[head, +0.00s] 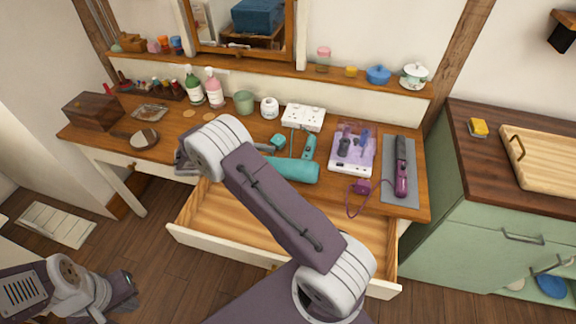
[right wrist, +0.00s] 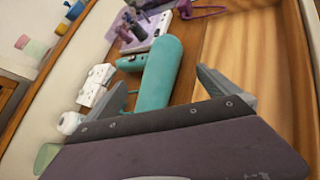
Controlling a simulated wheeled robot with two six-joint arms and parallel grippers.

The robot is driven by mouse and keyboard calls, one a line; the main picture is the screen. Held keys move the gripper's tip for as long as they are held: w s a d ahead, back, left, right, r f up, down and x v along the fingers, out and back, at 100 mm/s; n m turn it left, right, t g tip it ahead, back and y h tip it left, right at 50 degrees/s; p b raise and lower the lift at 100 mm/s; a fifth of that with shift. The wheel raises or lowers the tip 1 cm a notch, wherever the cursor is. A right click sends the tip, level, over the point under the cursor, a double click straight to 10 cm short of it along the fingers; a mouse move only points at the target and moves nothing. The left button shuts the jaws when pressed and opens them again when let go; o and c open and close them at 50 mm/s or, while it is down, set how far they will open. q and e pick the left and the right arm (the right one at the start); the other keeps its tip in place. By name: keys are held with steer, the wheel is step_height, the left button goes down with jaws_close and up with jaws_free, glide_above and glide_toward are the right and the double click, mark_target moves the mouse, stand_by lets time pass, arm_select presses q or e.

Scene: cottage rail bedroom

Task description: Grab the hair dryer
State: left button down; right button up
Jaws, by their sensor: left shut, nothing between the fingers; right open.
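The teal hair dryer (head: 296,170) lies on the wooden dressing table, above the open drawer. In the right wrist view the hair dryer's barrel (right wrist: 160,75) stretches between my right gripper's spread fingers (right wrist: 170,90). The right gripper is open; I cannot tell whether either finger touches the dryer. In the head view my right arm covers much of this gripper and the near end of the dryer. My left gripper (head: 124,292) is shut and empty, low at the left over the floor, far from the dryer.
The open drawer (head: 200,240) juts out below the tabletop. A white power strip (head: 303,117) stands behind the dryer. A purple-and-white set (head: 353,150) and a purple styling tool on a grey mat (head: 398,190) are to its right. A green cup (head: 244,102) and bottles stand left.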

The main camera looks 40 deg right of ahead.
mark_target(289, 169)
steer(key=x, duration=0.3)
steer(key=shift+w+f, duration=0.25)
steer(key=shift+w, duration=0.05)
steer(key=shift+s+d+f, duration=0.2)
steer(key=shift+s+d, duration=0.1)
steer(key=shift+d, duration=0.25)
steer(key=x, duration=0.4)
steer(key=shift+s+d+f, duration=0.1)
steer(key=shift+d+f, duration=0.05)
steer(key=shift+f, duration=0.15)
steer(key=shift+s, duration=0.1)
steer(key=c, duration=2)
steer(key=shift+c, duration=0.2)
